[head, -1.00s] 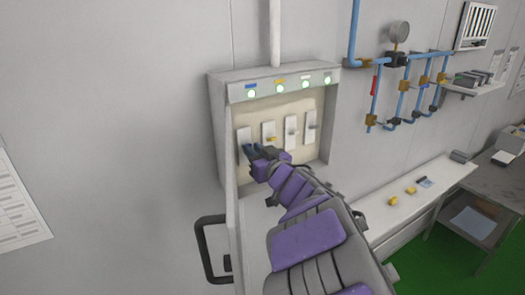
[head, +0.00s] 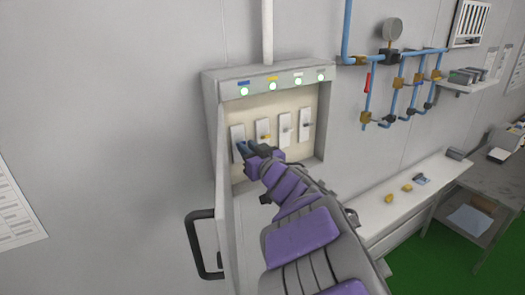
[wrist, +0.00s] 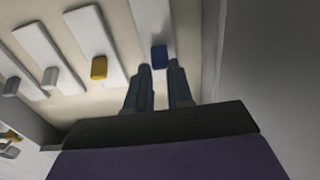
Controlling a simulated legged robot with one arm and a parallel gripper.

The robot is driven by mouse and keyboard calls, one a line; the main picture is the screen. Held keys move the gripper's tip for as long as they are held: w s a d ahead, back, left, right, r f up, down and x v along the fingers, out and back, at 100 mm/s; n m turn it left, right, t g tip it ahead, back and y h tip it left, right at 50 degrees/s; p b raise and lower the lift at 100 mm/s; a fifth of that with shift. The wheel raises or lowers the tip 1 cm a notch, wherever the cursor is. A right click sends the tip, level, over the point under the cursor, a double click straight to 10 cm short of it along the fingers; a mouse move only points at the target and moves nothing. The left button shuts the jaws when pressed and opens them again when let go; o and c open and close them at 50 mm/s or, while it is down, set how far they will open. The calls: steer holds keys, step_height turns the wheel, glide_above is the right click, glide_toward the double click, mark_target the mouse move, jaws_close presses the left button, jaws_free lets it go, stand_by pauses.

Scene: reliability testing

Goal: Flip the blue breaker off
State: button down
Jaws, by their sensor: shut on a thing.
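The blue breaker's lever (wrist: 158,55) stands on its white plate, at the right of the row in the wrist view. In the head view this is the leftmost plate (head: 236,133), under the blue label (head: 250,85), and my fingers cover most of the lever. My gripper (head: 241,148) is inside the box at the lower part of that plate. In the wrist view my two fingers (wrist: 161,72) stand at the lever with a narrow gap between them, shut on it. The green light (head: 244,91) under the blue label is lit.
The yellow breaker (wrist: 99,67) is beside the blue one, with white breakers beyond. Their green lights are also lit. The box door (head: 226,200) stands open with a black handle (head: 195,245). Blue pipes (head: 400,85) and a shelf (head: 405,200) are at the right.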

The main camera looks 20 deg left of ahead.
steer(key=shift+s+a+r+t+y+b, duration=0.2)
steer(key=shift+a+t+y+b, duration=0.15)
steer(key=shift+b, duration=0.85)
steer(key=shift+f, duration=0.2)
stand_by(0.6)
